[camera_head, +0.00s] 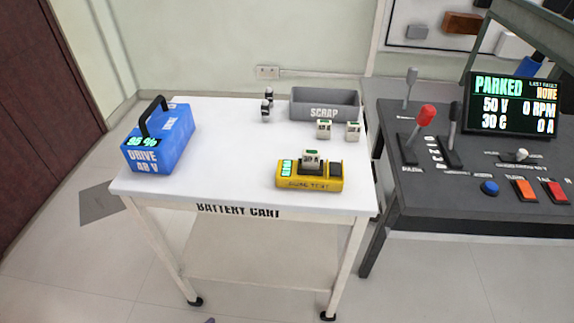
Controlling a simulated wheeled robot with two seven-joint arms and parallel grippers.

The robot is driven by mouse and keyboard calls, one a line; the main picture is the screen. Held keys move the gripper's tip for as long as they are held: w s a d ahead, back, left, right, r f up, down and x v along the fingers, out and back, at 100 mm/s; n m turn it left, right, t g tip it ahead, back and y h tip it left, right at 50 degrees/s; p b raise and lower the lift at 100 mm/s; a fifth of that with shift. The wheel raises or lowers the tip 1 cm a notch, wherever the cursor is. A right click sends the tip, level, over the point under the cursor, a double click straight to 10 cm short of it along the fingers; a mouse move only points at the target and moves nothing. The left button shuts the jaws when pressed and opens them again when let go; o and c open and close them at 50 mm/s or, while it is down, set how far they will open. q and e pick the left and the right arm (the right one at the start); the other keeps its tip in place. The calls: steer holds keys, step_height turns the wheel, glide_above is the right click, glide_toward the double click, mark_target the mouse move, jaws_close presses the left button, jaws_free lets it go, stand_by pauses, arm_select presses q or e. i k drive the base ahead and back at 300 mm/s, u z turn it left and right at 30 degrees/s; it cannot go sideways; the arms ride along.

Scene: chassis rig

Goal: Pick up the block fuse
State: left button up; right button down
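The frame does not tell which of these the task means.
The white battery cart (225,150) also holds a blue drive battery (160,138) with a black handle, the grey scrap bin (325,112) and two small dark-and-silver cylinders (267,104). A dark control console (480,190) with levers stands close on the right. The cart's middle is clear.

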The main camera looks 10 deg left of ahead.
mark_target(311, 159)
steer(key=z, duration=2.6)
steer(key=k, duration=1.55)
steer(key=u, duration=1.95)
steer(key=i, duration=0.5)
